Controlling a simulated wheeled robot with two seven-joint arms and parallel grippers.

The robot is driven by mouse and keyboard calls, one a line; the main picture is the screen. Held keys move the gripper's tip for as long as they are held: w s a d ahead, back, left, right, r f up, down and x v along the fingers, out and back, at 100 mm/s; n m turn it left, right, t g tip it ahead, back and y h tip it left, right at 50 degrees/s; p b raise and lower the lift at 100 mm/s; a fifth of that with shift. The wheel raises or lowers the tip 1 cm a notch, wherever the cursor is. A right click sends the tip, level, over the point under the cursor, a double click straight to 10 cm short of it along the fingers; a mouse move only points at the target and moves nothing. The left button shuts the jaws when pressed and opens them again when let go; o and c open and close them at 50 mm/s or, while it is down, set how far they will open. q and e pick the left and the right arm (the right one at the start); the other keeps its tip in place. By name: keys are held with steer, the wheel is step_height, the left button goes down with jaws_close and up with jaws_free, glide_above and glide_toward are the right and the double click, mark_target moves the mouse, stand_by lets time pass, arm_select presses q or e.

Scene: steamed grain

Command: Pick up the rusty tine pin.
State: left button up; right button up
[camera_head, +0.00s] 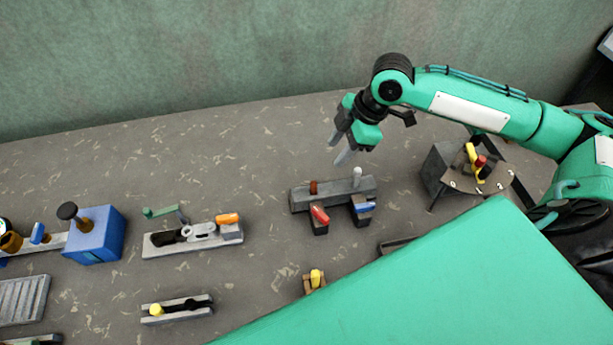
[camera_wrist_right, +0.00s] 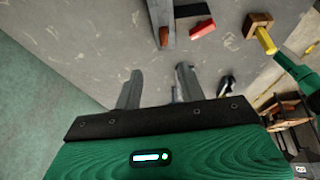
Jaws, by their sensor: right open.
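The rusty tine pin (camera_head: 313,187) is a short reddish-brown peg. It stands at the left end of a long grey block (camera_head: 335,192), right of the table's middle. In the right wrist view the rusty pin (camera_wrist_right: 163,37) shows near the top, on the grey block (camera_wrist_right: 158,10), beyond my fingertips. My right gripper (camera_head: 341,148) is open and empty, above and behind the block, apart from the pin. Its two fingers also show in the right wrist view (camera_wrist_right: 158,78). My left gripper is out of view.
A pale grey pin (camera_head: 357,175) stands at the block's right end. A red piece (camera_head: 319,214) and a blue piece (camera_head: 366,207) sit on small blocks in front. A grey box (camera_head: 440,168) stands to the right.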

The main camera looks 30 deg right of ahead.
steer(key=p, duration=0.1)
glide_toward(314, 191)
steer(key=shift+w+a+f, duration=0.15)
steer(key=shift+w, duration=0.3)
steer(key=shift+w+a+f, duration=0.15)
steer(key=shift+w+a, duration=0.05)
steer(key=shift+w, duration=0.25)
steer(key=shift+a+f, duration=0.1)
steer(key=shift+f, duration=0.15)
steer(key=shift+f+p, duration=0.25)
steer(key=shift+p, duration=0.15)
steer(key=x, duration=0.1)
steer(key=p+x, duration=0.2)
steer(key=x, duration=0.1)
steer(key=shift+s+f, duration=0.25)
steer(key=shift+s, duration=0.05)
steer(key=shift+f, duration=0.25)
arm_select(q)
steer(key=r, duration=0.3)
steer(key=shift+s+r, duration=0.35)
arm_select(e)
jaws_close()
